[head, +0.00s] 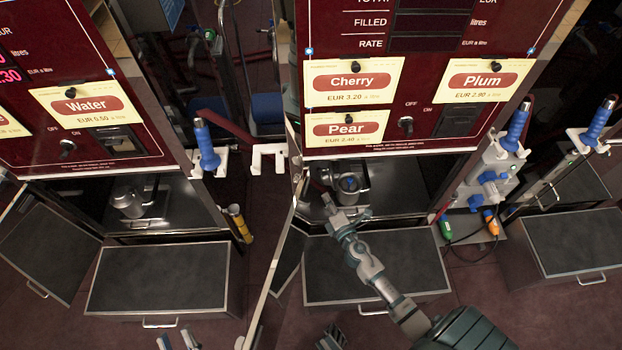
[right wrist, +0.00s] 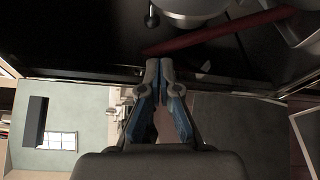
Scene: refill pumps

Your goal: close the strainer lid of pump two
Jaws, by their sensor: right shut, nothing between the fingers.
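The right-hand pump (head: 385,150) carries Cherry, Plum and Pear labels; I see no number on it. In its low open bay stands a small metal strainer pot (head: 362,184) with a blue spot at its top, partly hidden by my right gripper. I cannot tell its lid's position. My right gripper (head: 343,212) is shut and empty, just in front of the pot. In the right wrist view, its fingertips (right wrist: 159,64) meet below a red bar (right wrist: 215,33) and round metal parts (right wrist: 190,6), apart from them. My left gripper (head: 177,341) is open and empty at the bottom edge.
A dark flap with a handle (head: 400,285) lies in front of the bay. A panel edge (head: 270,270) rises on its left. The Water pump (head: 85,135) has a similar metal pot (head: 128,203). Nozzles and a cabled socket box (head: 490,180) stand at right.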

